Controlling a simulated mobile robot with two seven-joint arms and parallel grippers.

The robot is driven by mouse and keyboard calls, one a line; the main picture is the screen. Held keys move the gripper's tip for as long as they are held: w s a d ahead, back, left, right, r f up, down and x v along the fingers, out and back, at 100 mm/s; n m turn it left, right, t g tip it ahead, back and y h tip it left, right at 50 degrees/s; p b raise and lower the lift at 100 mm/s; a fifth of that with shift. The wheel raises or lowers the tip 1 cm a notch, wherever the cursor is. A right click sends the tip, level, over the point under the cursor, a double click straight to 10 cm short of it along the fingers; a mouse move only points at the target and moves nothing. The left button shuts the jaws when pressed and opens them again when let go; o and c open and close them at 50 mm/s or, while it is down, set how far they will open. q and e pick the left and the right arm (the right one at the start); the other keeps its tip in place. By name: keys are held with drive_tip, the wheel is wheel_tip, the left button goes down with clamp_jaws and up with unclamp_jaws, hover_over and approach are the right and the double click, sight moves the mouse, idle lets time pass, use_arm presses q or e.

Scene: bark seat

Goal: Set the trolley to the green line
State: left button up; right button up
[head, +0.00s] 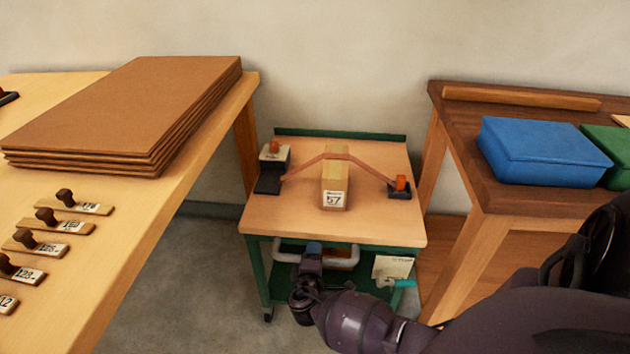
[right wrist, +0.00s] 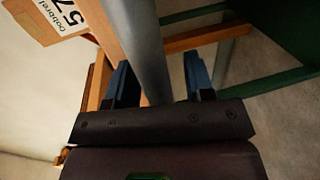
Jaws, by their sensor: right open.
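The trolley (head: 285,220) has a wooden top and a green frame, and stands between two tables. A pale grey tube handle (head: 284,256) runs along its front; it also shows in the right wrist view (right wrist: 145,45). My right gripper (head: 314,248) is at the handle. In the right wrist view its two blue-tipped fingers (right wrist: 160,80) are apart, with the grey tube passing between them; I cannot tell whether they touch it. My left gripper is not in view. No green line on the floor shows in either view.
On the trolley stand a block marked 57 (head: 335,185), a dark device (head: 272,170) and a small orange-knobbed piece (head: 400,188). The left table (head: 120,230) holds stacked boards and several stamps. The right table (head: 480,190) holds a blue box (head: 540,152). Floor shows at front left.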

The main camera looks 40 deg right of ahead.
drive_tip(key=shift+w+d, duration=0.1)
clamp_jaws()
idle(0.3)
